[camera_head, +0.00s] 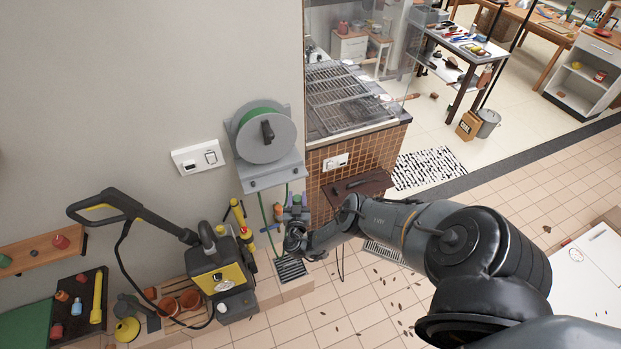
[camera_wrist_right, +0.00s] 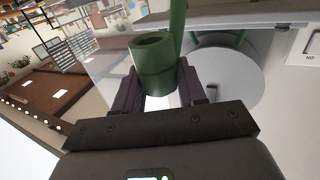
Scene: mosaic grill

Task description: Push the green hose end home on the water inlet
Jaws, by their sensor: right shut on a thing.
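The green hose end (camera_wrist_right: 153,68) is a hollow green collar, its open mouth showing in the right wrist view. My right gripper (camera_wrist_right: 158,88) is shut on it, with a purple finger on each side. In the head view this gripper (camera_head: 296,210) is below the grey hose reel (camera_head: 264,135), above a floor drain. The green hose (camera_head: 266,215) hangs from the reel beside it; the hose end is too small to make out there. The yellow and black pressure washer (camera_head: 218,275) stands to the left, apart from the gripper. I cannot make out its water inlet. My left gripper is not in view.
A drain grate (camera_head: 291,268) lies under the right gripper. Yellow tools (camera_head: 241,222) stand against the wall between washer and gripper. Terracotta pots (camera_head: 180,302) are left of the washer. A tiled grill counter (camera_head: 350,155) is behind my right arm. Tiled floor in front is mostly open.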

